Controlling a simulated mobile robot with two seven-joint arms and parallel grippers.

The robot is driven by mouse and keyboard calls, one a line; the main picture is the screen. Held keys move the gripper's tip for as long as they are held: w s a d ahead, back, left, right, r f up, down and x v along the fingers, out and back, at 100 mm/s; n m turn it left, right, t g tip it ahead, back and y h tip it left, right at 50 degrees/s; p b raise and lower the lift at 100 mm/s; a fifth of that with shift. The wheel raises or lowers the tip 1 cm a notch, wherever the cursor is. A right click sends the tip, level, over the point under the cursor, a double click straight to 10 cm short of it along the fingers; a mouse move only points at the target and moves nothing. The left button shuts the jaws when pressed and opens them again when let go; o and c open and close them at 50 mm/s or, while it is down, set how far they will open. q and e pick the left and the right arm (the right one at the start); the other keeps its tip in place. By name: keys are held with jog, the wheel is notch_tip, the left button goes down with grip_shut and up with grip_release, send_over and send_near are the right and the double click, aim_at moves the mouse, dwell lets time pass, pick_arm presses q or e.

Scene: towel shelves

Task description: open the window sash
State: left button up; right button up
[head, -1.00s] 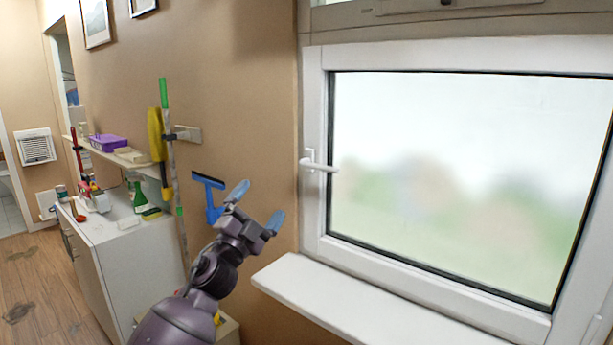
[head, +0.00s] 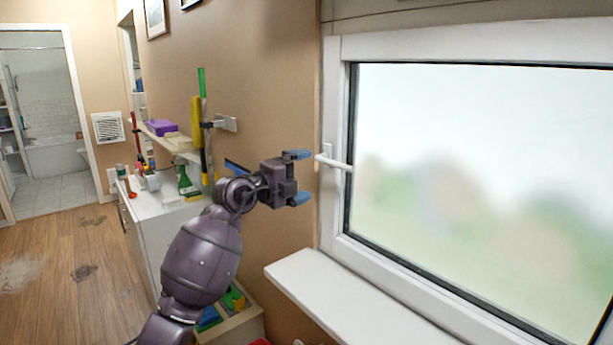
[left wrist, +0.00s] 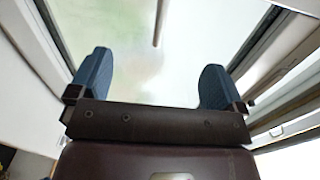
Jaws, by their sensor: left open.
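The window sash (head: 336,130) is a white frame around a frosted pane on the right of the head view, and it looks shut. Its white handle (head: 334,162) sits on the left stile and points right, about level. My left gripper (head: 302,175) is open and empty, just left of the handle, with its blue fingertips toward the window and a small gap between. In the left wrist view the two blue fingers (left wrist: 154,82) are spread, with the pane (left wrist: 150,40) beyond them and a thin bar (left wrist: 160,22), probably the handle, at the top. My right gripper is not in view.
A white sill (head: 345,300) juts out below the window. Left of my arm stands a white cabinet (head: 160,225) with bottles, and a shelf with a purple basket (head: 160,127). A crate (head: 235,320) sits low by the wall.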

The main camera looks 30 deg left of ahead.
aim_at(336, 166)
pick_arm(q)
jog(key=b+x, duration=0.2)
jog(key=x, duration=0.8)
jog(key=shift+w+d+r, duration=0.1)
jog(key=shift+w, duration=0.1)
jog(key=shift+w+d, duration=0.15)
jog(key=shift+w, duration=0.5)
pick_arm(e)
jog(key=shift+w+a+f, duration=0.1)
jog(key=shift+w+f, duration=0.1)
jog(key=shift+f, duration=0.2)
pick_arm(q)
grip_shut()
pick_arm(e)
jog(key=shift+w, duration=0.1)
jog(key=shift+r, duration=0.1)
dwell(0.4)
